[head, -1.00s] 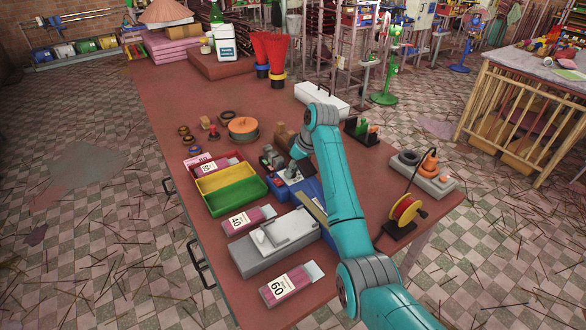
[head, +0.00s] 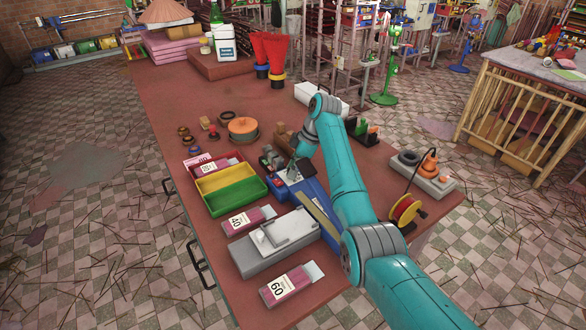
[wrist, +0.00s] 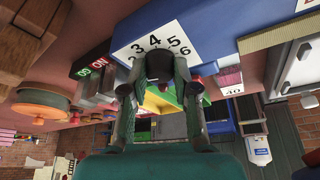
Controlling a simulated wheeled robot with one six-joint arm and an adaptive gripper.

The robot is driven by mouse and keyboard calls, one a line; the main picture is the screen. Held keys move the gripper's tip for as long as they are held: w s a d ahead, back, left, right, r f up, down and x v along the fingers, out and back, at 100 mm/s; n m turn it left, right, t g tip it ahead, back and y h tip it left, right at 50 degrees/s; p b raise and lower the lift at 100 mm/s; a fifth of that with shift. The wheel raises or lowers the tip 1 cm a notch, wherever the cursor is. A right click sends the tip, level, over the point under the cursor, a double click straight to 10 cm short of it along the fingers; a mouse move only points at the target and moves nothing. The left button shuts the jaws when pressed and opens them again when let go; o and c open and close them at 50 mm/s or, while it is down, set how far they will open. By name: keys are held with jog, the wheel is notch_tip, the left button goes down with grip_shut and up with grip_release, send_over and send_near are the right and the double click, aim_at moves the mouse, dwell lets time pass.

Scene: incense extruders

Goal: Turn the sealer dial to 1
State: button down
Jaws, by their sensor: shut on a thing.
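The blue sealer (head: 318,207) lies on the red table with a long pale bar along its front part. Its white number plate (wrist: 140,42) shows 3, 4, 5 and 6 in the wrist view, with other figures partly covered. The dark dial knob (wrist: 159,66) sits below the figures. My gripper (wrist: 157,76) is shut on the knob, one finger on each side. In the head view my gripper (head: 292,172) is at the sealer's far end, and my arm hides much of the dial. I cannot tell which number the knob points to.
A yellow and green tray (head: 238,197) stands close left of the sealer. A grey device (head: 272,246) is in front. An ON switch (wrist: 99,58) is beside the plate.

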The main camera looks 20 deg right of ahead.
jog(key=n+g, duration=0.2)
jog(key=n, duration=0.3)
jog(key=shift+w, duration=0.15)
dwell(0.3)
jog(key=c, duration=0.9)
grip_release()
jog(key=v, duration=1.2)
